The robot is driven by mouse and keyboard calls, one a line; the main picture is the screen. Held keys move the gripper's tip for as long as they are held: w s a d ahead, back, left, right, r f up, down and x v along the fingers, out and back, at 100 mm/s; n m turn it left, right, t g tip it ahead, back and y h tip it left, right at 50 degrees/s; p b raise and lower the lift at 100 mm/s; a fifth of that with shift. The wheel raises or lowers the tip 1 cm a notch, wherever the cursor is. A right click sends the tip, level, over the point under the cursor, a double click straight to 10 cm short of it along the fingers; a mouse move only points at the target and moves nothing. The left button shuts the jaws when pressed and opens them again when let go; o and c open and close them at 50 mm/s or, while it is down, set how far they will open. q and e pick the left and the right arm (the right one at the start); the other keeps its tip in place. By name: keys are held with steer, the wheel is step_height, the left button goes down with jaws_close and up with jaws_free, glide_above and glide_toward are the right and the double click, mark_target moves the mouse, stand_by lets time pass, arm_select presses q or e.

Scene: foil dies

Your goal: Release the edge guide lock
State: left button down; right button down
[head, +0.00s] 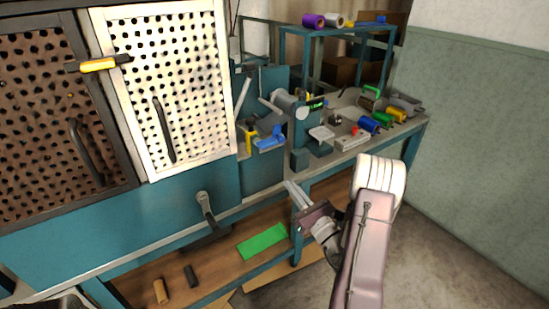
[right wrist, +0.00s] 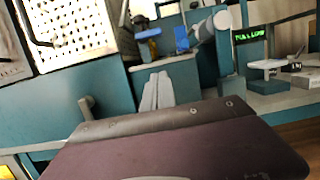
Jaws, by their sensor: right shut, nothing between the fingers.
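My right gripper (head: 290,186) is shut and empty in front of the teal machine's lower front edge. Its two pale fingers lie together in the right wrist view (right wrist: 158,82). A blue part (head: 269,141) and a yellow upright part (head: 250,139) sit on the machine, above and left of the fingertips. The blue part also shows in the right wrist view (right wrist: 148,34). A grey lever (head: 206,207) is on the teal front, left of the gripper. I cannot tell which part is the edge guide lock. My left gripper is not in view.
A grey roller (head: 289,103) and a green-lit display (head: 317,104) stand above the gripper. The white perforated door (head: 180,125) is at left. A bench at right holds several coloured rolls (head: 381,119). A green sheet (head: 262,241) lies on the lower shelf.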

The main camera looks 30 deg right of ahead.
mark_target(265, 142)
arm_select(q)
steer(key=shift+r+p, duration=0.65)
arm_select(e)
steer(key=w+r, duration=0.6)
steer(key=w, duration=0.3)
steer(key=shift+w+a+r, duration=0.25)
steer(key=shift+w+a, duration=0.1)
steer(key=shift+a, duration=0.1)
steer(key=shift+d, duration=0.1)
